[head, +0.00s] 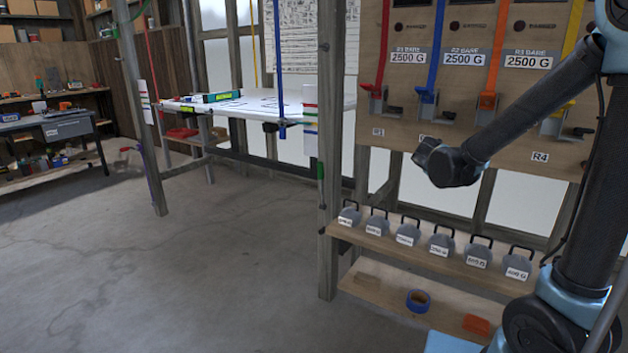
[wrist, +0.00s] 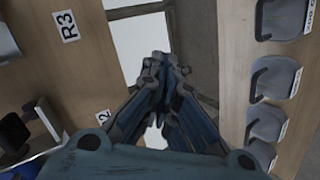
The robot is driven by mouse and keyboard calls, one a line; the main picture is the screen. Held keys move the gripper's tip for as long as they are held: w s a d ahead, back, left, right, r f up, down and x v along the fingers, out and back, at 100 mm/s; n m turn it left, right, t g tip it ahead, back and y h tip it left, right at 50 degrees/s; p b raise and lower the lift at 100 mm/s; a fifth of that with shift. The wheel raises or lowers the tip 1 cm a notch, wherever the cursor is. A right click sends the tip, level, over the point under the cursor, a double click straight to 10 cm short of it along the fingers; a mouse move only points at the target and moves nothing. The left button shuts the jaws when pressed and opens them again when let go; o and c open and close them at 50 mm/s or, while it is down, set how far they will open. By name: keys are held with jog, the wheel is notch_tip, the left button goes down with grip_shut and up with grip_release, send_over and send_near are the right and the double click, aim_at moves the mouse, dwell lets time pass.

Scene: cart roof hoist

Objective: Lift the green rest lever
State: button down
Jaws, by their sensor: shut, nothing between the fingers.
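A small green piece (head: 320,171), which looks like the green rest lever, is on the side of the wooden post at the left end of the weight rack. Its shape is too small to read, and it does not show in the wrist view. My gripper (wrist: 153,68) is shut and empty in the wrist view, in front of the gap between the board and the weight shelf. In the head view the end of my arm is in front of the board's lower edge, right of and apart from the green piece; the fingertips cannot be made out there.
The wooden board (head: 387,135) carries coloured levers and 2500 G labels. Several grey weights (head: 405,232) with black handles stand on the shelf below it. A blue tape roll (head: 418,300) lies lower. A white suspended panel (head: 270,106) is behind left. The left floor is clear.

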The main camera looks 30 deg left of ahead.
jog(key=a+f+n+t+y, duration=0.1)
jog(key=a+n+t+y, duration=0.15)
jog(key=a, duration=0.95)
jog(key=a+f+n+t+y, duration=0.2)
jog(key=a+n, duration=0.2)
jog(key=a, duration=0.9)
jog(key=s+a+f+n+y, duration=0.35)
jog(key=s+a, duration=0.35)
jog(key=a, duration=0.4)
jog(key=s+a+f+n+y, duration=0.35)
jog(key=s+a, duration=0.45)
jog(key=a, duration=0.3)
jog(key=w+a, duration=0.2)
jog(key=w, duration=1.1)
jog(key=shift+a+r+t, duration=0.35)
jog(key=shift+a+t, duration=0.05)
jog(key=shift+t, duration=0.05)
jog(key=shift+m, duration=0.25)
